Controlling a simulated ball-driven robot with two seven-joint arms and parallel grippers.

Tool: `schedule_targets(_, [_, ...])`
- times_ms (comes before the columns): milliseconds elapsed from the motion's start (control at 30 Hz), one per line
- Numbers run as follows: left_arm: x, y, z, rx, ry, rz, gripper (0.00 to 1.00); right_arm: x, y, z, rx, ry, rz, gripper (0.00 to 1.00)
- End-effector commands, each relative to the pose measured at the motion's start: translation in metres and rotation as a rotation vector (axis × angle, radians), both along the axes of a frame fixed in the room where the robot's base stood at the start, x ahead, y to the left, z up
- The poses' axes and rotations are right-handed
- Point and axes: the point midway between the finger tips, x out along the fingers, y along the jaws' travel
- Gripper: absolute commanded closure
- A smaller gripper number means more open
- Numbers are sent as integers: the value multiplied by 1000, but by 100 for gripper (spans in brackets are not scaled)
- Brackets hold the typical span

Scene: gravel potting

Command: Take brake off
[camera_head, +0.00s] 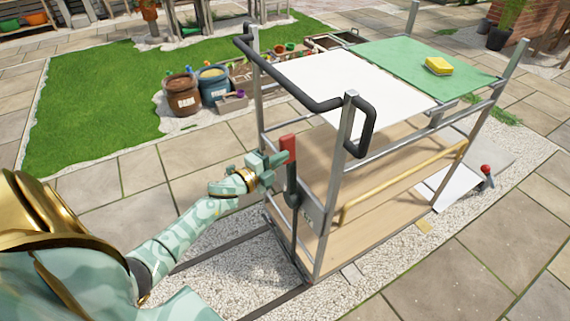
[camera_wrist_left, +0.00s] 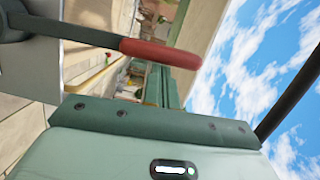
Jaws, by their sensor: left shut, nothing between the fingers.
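The brake lever has a red grip (camera_head: 289,149) on a dark shaft, mounted low on the near end of a metal trolley (camera_head: 335,165). In the head view it stands upright. My left gripper (camera_head: 270,165) is shut and empty beside the lever, just below the red grip. I cannot tell whether it touches it. In the left wrist view the red grip (camera_wrist_left: 160,53) lies across the picture, in front of the green fingers (camera_wrist_left: 165,85). My right gripper is not in view.
The trolley has a black handle (camera_head: 365,125), a white top, a green mat (camera_head: 400,62) with a yellow sponge (camera_head: 439,65), and a wooden lower shelf. It stands on gravel by dark rails (camera_head: 225,247). Pots (camera_head: 183,95) stand behind on the left. Another red-topped lever (camera_head: 486,170) is at right.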

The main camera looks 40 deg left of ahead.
Motion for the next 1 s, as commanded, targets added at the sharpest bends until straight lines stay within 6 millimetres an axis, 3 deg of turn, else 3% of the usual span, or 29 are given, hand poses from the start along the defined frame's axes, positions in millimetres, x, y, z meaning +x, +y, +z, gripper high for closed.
schedule_targets(167, [13, 31, 1, -125, 53, 3, 100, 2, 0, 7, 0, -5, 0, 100])
schedule_targets(500, [31, 76, -13, -331, 140, 2, 100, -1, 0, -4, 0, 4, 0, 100])
schedule_targets(1000, [39, 94, -19, -429, 177, 3, 100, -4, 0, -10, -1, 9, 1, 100])
